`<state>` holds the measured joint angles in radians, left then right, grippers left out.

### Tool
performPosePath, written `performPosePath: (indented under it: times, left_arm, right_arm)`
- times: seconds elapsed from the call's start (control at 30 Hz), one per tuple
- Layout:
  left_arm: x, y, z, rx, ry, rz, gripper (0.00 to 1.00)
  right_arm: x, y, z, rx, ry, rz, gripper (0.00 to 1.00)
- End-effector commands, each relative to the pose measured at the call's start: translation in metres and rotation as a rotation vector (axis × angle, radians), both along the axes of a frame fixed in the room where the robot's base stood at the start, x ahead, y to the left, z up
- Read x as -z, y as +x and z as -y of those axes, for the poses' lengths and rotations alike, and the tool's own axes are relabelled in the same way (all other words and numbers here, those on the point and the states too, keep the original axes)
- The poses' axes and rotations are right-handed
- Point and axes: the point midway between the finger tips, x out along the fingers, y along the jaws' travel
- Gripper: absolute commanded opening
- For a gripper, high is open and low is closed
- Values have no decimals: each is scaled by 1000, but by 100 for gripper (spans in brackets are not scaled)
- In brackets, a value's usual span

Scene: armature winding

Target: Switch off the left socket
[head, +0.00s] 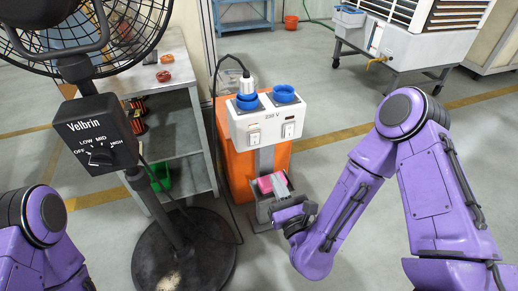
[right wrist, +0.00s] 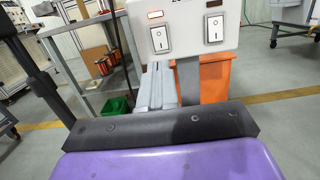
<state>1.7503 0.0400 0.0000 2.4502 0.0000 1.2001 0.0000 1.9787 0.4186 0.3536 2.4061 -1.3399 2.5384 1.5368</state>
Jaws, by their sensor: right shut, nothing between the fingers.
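The white socket box (head: 265,117) has two blue sockets on top and a rocker switch below each. A plug with a dark cable (head: 246,84) sits in the left socket (head: 247,102); the right socket (head: 284,93) is empty. The left switch (head: 254,135) also shows in the right wrist view (right wrist: 160,39), beside the right switch (right wrist: 214,28). My right gripper (head: 279,180) is shut and empty, below the box. In the right wrist view its fingers (right wrist: 158,75) point up just under the left switch, apparently apart from it. My left gripper is out of view.
The fan (head: 92,132) with its control box and round base (head: 185,265) stands left of the socket box. An orange bin (head: 238,168) is behind the box's post. A grey shelf (head: 178,150) stands behind the fan.

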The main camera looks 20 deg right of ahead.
Motion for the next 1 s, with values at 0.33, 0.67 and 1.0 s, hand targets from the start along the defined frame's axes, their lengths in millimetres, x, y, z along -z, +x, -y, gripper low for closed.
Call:
performPosePath:
  times: [0.33, 0.67, 1.0]
  left_arm:
    - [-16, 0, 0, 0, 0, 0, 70]
    - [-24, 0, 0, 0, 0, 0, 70]
    - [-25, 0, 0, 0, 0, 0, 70]
  right_arm:
    - [-8, 39, -1, 2, -7, 3, 0]
    - [-14, 109, -4, 1, -7, 0, 0]
    - [-16, 139, -5, 0, -6, -4, 0]
